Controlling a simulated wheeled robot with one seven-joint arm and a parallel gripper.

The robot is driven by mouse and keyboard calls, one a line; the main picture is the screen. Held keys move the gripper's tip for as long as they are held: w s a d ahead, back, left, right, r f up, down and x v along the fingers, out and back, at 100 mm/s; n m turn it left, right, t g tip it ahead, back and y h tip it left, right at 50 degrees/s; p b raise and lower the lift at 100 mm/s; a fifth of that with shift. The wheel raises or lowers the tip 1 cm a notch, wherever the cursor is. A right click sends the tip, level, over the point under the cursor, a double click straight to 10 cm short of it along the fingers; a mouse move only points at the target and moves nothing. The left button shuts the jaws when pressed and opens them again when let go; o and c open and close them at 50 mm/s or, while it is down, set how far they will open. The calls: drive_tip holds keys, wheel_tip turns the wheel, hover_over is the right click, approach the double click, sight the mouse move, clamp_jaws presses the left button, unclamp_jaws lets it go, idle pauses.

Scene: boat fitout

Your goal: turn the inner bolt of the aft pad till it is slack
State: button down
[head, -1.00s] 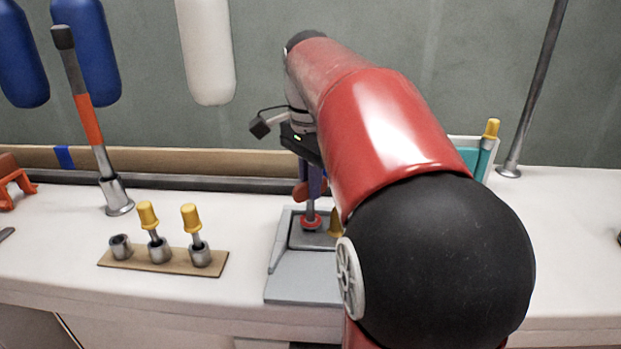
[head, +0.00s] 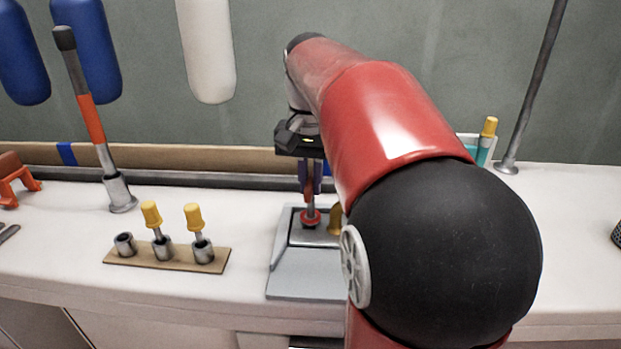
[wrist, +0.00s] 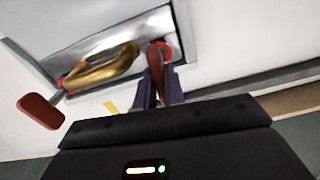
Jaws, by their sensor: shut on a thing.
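My gripper (head: 312,178) points down over the grey pad (head: 292,272). Its purple fingers are shut on the flat red handle (wrist: 155,70) of an upright bolt (head: 310,206). A red ring (head: 310,219) circles this bolt's foot on the pad. The handle shows nearly edge-on in the head view. In the wrist view, a brass cleat-like fitting (wrist: 105,70) lies beside the held bolt. Beyond it stands a second bolt with a red paddle handle (wrist: 40,111), free of my gripper. My arm hides the pad's right part in the head view.
A board (head: 190,262) with sockets and yellow-handled pieces (head: 152,214) lies left of the pad. An orange-banded lever (head: 92,120) stands behind it. A metal post (head: 530,90) rises at right. The white top (head: 60,250) has free room at left front.

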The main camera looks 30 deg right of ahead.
drive_tip(key=shift+f+n, duration=0.3)
drive_tip(key=c, duration=1.5)
unclamp_jaws()
drive_tip(key=shift+r, duration=0.1)
wheel_tip(320, 180, up, 8)
drive_tip(key=shift+f, duration=0.1)
